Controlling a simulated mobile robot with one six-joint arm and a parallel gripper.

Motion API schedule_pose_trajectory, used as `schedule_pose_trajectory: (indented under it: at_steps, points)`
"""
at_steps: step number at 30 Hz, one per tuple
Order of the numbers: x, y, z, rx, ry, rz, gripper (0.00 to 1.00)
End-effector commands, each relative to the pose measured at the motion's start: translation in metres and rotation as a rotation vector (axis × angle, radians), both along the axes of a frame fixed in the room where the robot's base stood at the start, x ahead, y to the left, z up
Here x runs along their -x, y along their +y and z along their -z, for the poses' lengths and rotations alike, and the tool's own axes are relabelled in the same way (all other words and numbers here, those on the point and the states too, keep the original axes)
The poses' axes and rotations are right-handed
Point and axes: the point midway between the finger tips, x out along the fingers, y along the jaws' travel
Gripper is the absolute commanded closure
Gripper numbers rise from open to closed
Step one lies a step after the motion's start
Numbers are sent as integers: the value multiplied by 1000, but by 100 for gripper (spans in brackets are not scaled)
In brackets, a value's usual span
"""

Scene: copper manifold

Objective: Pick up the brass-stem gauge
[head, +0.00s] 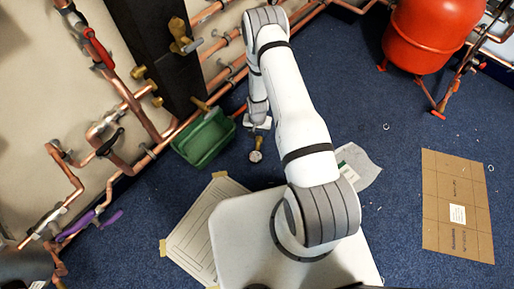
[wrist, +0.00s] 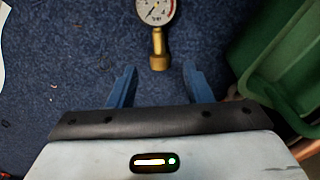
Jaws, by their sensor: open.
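The brass-stem gauge (wrist: 157,38) lies on the blue carpet, with a round white dial at the top edge of the wrist view and its brass stem pointing toward my gripper. My gripper (wrist: 155,74) is open, with its two blue fingers apart on either side of the line of the stem. The stem's end is between or just beyond the fingertips, and nothing is held. In the head view the gauge (head: 255,156) shows small on the floor, just below my gripper (head: 257,124). The top of the dial is cut off in the wrist view.
A green bin (head: 204,138) stands close to the left of my gripper in the head view; it is at the right in the wrist view (wrist: 270,55). Copper pipes (head: 130,100) line the wall. A red tank (head: 432,35) and cardboard sheet (head: 457,205) are to the right.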

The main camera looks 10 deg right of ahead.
Motion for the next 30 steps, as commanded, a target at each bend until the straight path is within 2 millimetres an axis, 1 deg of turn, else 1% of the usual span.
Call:
schedule_pose_trajectory:
  at_steps: [1,3,6,12,17,24,27,30]
  points:
    - [6,0,13,0,5,8,55]
    - [10,0,25,0,4,16,55]
    - [14,0,38,0,5,22,55]
    - [15,0,62,0,4,24,55]
    - [14,0,74,0,4,24,55]
    - [13,2,110,0,5,25,55]
    - [12,2,116,0,5,26,55]
    - [12,2,114,-1,4,26,55]
